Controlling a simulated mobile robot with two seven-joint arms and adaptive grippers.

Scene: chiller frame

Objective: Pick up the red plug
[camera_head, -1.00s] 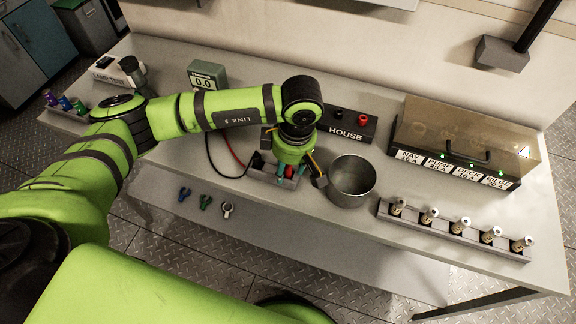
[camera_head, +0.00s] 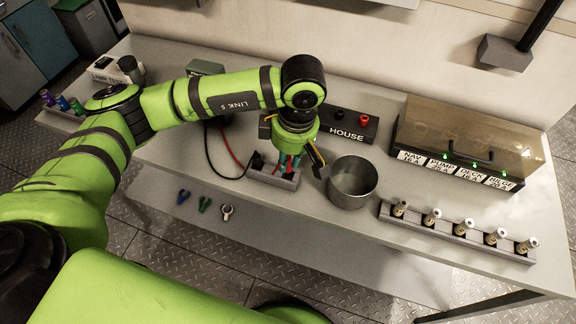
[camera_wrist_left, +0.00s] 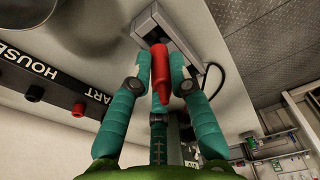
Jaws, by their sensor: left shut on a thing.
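The red plug (camera_wrist_left: 160,70) is between the teal fingers of my left gripper (camera_wrist_left: 160,84) in the left wrist view. The fingers are closed around it. The holder shows behind the plug in the left wrist view (camera_wrist_left: 193,46). Whether the plug's tip is fully clear of the holder is hard to tell. My right gripper is not in view.
A metal pot (camera_head: 352,186) stands close right of the holder. The HOUSE panel (camera_head: 347,126) is behind. A black plug (camera_head: 257,161) sits at the holder's left end, with black and red leads nearby. A fuse rack (camera_head: 450,232) and a clear-lidded box (camera_head: 470,140) are at right.

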